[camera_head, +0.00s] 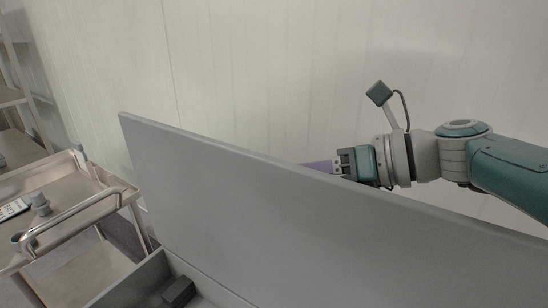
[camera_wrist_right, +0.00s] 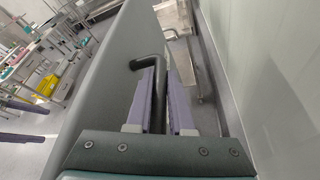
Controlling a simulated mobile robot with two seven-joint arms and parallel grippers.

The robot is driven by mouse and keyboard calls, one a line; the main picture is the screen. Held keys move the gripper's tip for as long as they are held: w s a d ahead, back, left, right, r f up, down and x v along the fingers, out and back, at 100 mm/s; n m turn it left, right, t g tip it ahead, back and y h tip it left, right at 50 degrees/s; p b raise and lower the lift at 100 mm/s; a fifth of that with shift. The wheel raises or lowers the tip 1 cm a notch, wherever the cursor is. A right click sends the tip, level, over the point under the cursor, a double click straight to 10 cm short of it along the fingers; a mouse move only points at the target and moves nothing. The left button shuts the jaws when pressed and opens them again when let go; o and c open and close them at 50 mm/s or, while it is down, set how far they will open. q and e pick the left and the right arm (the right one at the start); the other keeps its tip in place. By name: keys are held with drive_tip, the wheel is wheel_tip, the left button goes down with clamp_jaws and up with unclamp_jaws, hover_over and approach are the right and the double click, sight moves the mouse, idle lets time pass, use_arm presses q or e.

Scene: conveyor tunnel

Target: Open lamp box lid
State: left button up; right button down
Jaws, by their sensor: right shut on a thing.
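The grey lid (camera_head: 290,210) of the lamp box stands raised and tilted, a large panel across the head view. The open box (camera_head: 140,280) shows below it at the bottom edge. My right gripper (camera_head: 325,166) is behind the lid's upper edge, its fingers partly hidden. In the right wrist view my right gripper (camera_wrist_right: 160,100) is shut on the dark bar handle (camera_wrist_right: 155,88) on the lid's outer face, with a purple finger on each side. Two purple fingers, apparently my left gripper (camera_wrist_right: 20,115), show apart at the left edge there; the head view does not show them.
A black block (camera_head: 179,291) lies inside the box. A metal cart (camera_head: 75,190) with small grey parts and a label stands at the left, by a shelf rack (camera_head: 10,95). A pale wall (camera_head: 270,70) rises behind the lid and my right arm.

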drive_tip(key=shift+f, duration=0.15)
drive_tip(key=c, duration=0.8)
unclamp_jaws()
drive_tip(key=shift+s+d+r, duration=0.15)
drive_tip(key=shift+d+r, duration=0.05)
drive_tip(key=shift+r, duration=0.05)
drive_tip(key=p+v, duration=0.4)
drive_tip(key=v, duration=0.5)
drive_tip(key=shift+d, duration=0.15)
drive_tip(key=shift+s, duration=0.1)
